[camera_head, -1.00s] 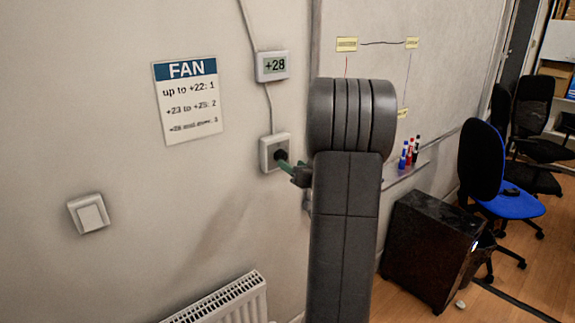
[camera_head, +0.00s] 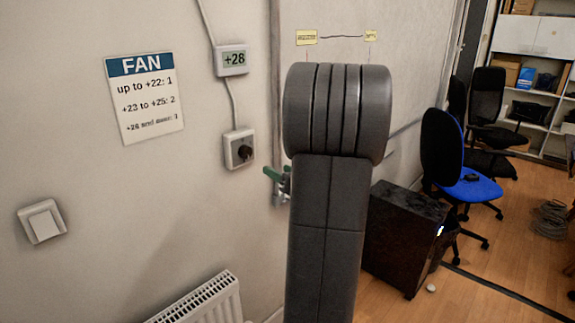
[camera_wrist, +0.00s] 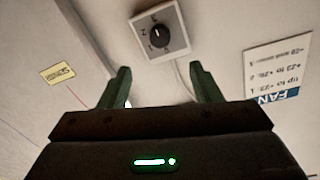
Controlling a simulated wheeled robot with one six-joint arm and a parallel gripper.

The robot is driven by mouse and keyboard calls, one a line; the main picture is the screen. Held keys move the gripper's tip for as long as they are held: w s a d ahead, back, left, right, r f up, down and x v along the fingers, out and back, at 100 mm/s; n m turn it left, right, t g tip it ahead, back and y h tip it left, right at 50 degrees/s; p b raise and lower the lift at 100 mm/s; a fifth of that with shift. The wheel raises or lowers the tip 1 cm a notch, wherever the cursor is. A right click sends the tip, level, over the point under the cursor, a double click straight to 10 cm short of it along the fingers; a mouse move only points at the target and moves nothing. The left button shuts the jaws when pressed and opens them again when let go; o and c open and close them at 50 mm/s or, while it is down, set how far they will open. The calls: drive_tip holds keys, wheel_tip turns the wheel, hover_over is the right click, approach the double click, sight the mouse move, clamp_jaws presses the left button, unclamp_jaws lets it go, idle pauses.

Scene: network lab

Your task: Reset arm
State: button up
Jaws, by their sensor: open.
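My gripper (camera_head: 275,174) is at the wall, just right of the black rotary knob (camera_head: 243,151), mostly hidden behind my dark arm. Its green fingers show clear of the knob. In the wrist view my gripper (camera_wrist: 159,72) has its two green fingers apart with nothing between them. The knob (camera_wrist: 159,35) on its white plate lies beyond the fingertips there, with a gap.
A FAN sign (camera_head: 145,100) and a +28 display (camera_head: 232,60) are on the wall. A light switch (camera_head: 42,222) and radiator (camera_head: 200,302) are left. A black cabinet (camera_head: 405,238) and blue chair (camera_head: 475,190) stand right. Some floor shows.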

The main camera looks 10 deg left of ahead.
sight(248, 154)
drive_tip(key=p+x, duration=0.2)
drive_tip(key=x, duration=1.2)
drive_tip(key=shift+f, duration=0.1)
drive_tip(key=shift+s+d, duration=0.15)
